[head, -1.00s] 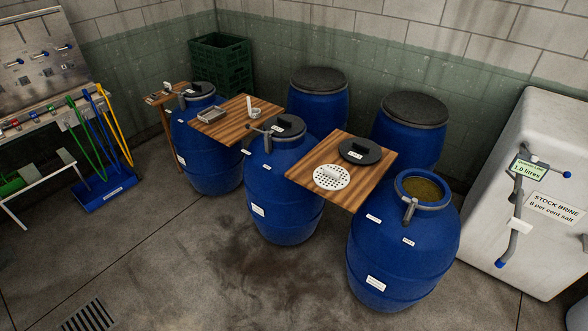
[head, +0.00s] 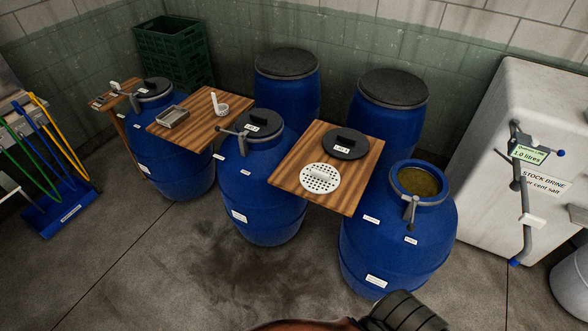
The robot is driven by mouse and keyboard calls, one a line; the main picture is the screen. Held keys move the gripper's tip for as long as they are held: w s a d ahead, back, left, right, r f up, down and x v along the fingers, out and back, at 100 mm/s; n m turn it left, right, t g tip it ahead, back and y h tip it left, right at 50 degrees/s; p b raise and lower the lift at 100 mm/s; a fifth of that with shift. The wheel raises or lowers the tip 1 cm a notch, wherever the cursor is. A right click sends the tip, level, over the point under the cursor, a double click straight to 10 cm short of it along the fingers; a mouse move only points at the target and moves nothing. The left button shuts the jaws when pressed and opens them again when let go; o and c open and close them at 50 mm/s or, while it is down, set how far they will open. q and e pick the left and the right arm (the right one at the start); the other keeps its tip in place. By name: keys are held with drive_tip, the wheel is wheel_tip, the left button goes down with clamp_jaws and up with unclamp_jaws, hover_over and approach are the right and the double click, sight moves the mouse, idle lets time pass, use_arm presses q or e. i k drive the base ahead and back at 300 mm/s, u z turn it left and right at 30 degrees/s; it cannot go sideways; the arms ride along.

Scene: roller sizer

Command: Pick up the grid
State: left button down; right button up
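The grid is a white round disc with many holes and a small raised handle (head: 320,178). It lies flat on the right wooden board (head: 345,205), near its front left part. The board sits between the middle blue barrel (head: 255,190) and the open blue barrel (head: 395,245). A black lid with a handle and a label (head: 345,144) lies on the same board just behind the grid. Neither of my grippers can be made out; only part of my arm shows at the bottom edge, apart from the grid.
The open barrel holds brownish liquid (head: 417,182). A second wooden board (head: 190,132) carries a metal tray (head: 172,117) and a white cup-like item (head: 221,107). A white brine tank (head: 485,150) stands right. The floor (head: 200,280) in front is clear.

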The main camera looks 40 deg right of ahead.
sight(317, 178)
drive_tip(key=z, duration=0.05)
drive_tip(key=i, duration=0.7)
drive_tip(key=z, duration=0.9)
drive_tip(key=i, duration=0.7)
drive_tip(key=z, duration=0.75)
